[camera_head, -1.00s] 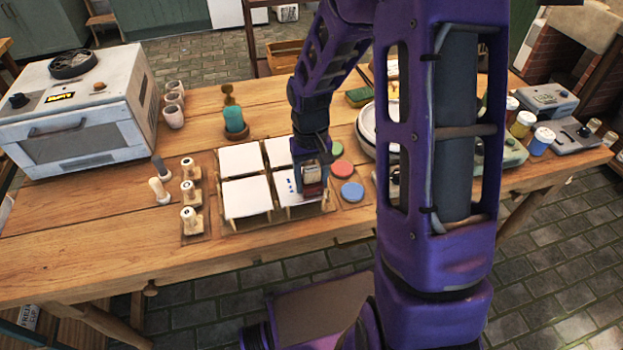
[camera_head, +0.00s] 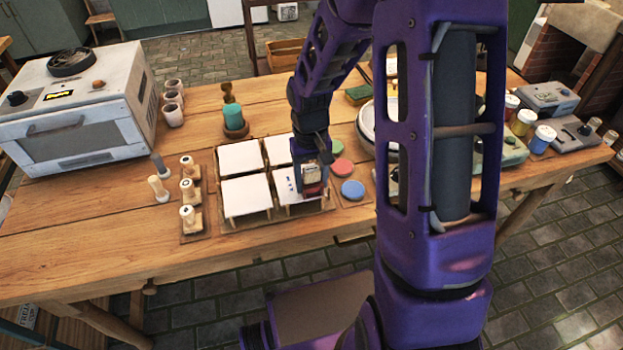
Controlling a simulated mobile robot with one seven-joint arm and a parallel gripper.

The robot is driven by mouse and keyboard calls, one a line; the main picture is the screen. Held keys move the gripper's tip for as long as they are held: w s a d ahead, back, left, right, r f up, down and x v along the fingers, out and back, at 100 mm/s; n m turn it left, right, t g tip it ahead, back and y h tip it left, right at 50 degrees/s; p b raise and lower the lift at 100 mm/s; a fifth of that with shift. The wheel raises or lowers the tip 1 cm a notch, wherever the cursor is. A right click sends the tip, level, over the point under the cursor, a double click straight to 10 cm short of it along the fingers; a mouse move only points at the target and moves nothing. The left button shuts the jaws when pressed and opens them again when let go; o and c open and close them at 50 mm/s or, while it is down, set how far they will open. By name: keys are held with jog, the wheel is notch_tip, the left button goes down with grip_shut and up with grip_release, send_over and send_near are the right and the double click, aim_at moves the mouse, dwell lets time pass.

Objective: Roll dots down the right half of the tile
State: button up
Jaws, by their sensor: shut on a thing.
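Several white tiles sit in a block on a wooden rack (camera_head: 222,229) in the middle of the table. My gripper (camera_head: 312,188) is over the right part of the front-right tile (camera_head: 290,197). It is shut on a small roller (camera_head: 312,184), of which a reddish-brown part shows; my fingers hide the rest. Small blue marks show on the front-right tile just left of my gripper. The other tiles, such as the front-left tile (camera_head: 246,197), look blank. I cannot tell whether the roller touches the tile.
Green, red and blue pads (camera_head: 353,190) lie right of the rack. Stamps (camera_head: 187,216) stand in a holder to its left. A white oven (camera_head: 75,125) stands at the left, with cups (camera_head: 173,110) beside it. The front table edge is clear.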

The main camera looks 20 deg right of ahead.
jog(key=shift+w, duration=1.4)
dwell(1.0)
jog(key=shift+w+f, duration=0.1)
jog(key=shift+w, duration=0.6)
dwell(0.6)
jog(key=shift+w, duration=0.45)
jog(key=shift+w+p, duration=0.25)
jog(key=shift+p, duration=0.05)
jog(key=shift+w, duration=0.4)
dwell(0.4)
jog(key=shift+r, duration=0.2)
